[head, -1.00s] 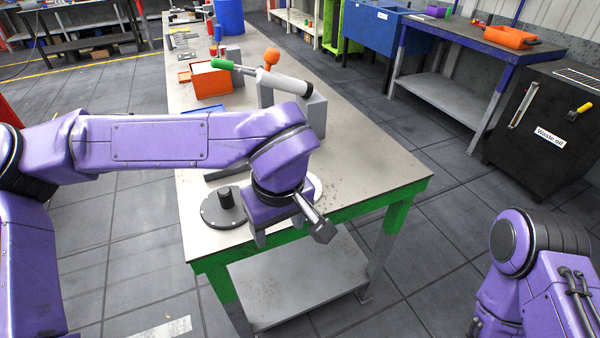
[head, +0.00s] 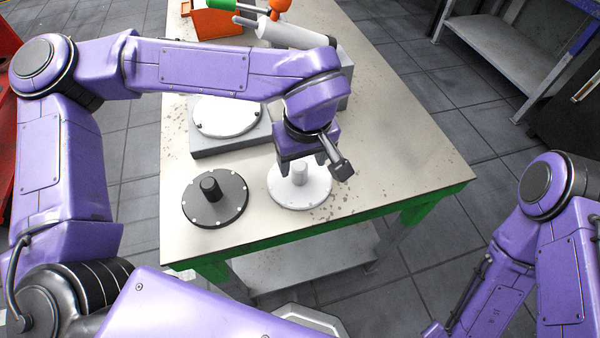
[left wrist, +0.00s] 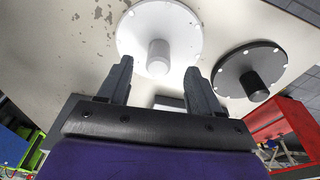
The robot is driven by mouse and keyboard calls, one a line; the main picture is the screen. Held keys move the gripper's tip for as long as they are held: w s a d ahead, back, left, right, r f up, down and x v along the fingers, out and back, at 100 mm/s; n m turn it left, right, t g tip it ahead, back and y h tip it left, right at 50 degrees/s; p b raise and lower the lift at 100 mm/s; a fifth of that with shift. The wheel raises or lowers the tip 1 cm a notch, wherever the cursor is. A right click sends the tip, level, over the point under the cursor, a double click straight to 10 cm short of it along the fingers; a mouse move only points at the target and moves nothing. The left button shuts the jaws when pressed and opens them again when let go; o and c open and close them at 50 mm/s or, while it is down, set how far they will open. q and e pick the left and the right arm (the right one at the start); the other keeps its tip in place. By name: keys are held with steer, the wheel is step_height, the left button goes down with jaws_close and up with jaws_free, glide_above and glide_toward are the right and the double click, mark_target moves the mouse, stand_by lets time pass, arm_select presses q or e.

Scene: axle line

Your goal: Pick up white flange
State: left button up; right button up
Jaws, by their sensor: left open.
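The white flange (head: 314,197) is a round disc with an upright stub, lying on the bench near its front edge. It also shows in the left wrist view (left wrist: 185,28), its stub lined up with the gap between my fingers. My left gripper (head: 304,164) is open and empty over the flange, its fingers pointing down around the stub's top area. Whether the fingertips reach below the stub's top I cannot tell. My left gripper's fingers also show in the left wrist view (left wrist: 158,82). My right gripper is out of view; only the right arm shows.
A dark flange (head: 228,207) with a stub lies just left of the white one. Behind stands a grey block (head: 210,146) with a white disc on it. An orange bin (head: 216,26) and a grey-white cylinder are farther back. The bench (head: 400,150) is clear at right.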

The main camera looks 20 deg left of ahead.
mark_target(300, 166)
arm_select(q)
steer(key=f, duration=0.2)
steer(key=w+f, duration=0.1)
steer(key=f, duration=0.1)
steer(key=a+f, duration=0.1)
steer(key=f, duration=0.1)
steer(key=shift+w+a+p, duration=0.1)
steer(key=shift+w+p, duration=0.25)
steer(key=shift+s+r, duration=0.1)
steer(key=shift+s, duration=0.1)
steer(key=shift+w, duration=0.1)
jaws_close()
